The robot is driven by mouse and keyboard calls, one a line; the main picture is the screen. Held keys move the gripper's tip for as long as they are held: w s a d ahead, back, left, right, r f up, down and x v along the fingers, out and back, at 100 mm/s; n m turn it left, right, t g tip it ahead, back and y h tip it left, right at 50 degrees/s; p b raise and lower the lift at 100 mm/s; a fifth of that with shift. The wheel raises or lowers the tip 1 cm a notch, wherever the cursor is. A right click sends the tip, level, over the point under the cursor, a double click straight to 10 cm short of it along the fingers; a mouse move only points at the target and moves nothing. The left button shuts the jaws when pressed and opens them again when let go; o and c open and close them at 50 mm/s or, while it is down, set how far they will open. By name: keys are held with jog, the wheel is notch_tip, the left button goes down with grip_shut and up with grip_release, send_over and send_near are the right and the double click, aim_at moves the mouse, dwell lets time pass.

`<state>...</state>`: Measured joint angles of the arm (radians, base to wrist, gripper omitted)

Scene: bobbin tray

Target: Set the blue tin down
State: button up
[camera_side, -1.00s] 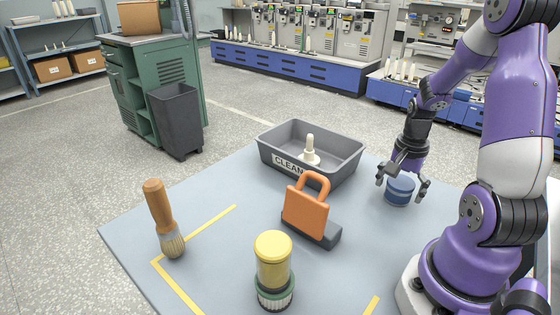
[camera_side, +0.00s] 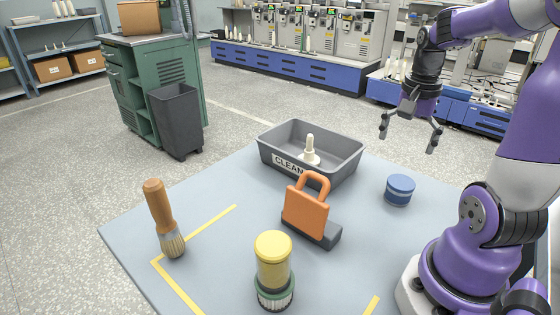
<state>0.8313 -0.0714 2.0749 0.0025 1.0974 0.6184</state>
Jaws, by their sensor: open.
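The blue tin (camera_side: 399,190) is a short round can with a lighter blue lid. It stands upright on the grey-blue table top, to the right of the grey tray and the orange handled piece. My gripper (camera_side: 409,144) is above and behind the tin in the picture, well clear of it. Its fingers are spread open with nothing between them.
A grey tray (camera_side: 345,166) marked CLEAN holds a white bobbin (camera_side: 309,150). An orange padlock-shaped block (camera_side: 306,212) stands on a dark base in the middle. A yellow-topped jar (camera_side: 273,265) and a wooden-handled brush (camera_side: 162,210) stand nearer the front and left.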

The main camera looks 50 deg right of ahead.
jog(key=w+a+r+n+t, duration=0.1)
jog(key=a+r+n+t, duration=0.1)
jog(key=a+n, duration=0.6)
jog(key=w+a+r+n+t, duration=0.2)
jog(key=a+n+t, duration=0.1)
jog(key=a+n, duration=0.5)
jog(key=a, duration=0.2)
jog(key=shift+w+a+n, duration=0.15)
jog(key=shift+a+n, duration=0.15)
jog(key=shift+a, duration=0.05)
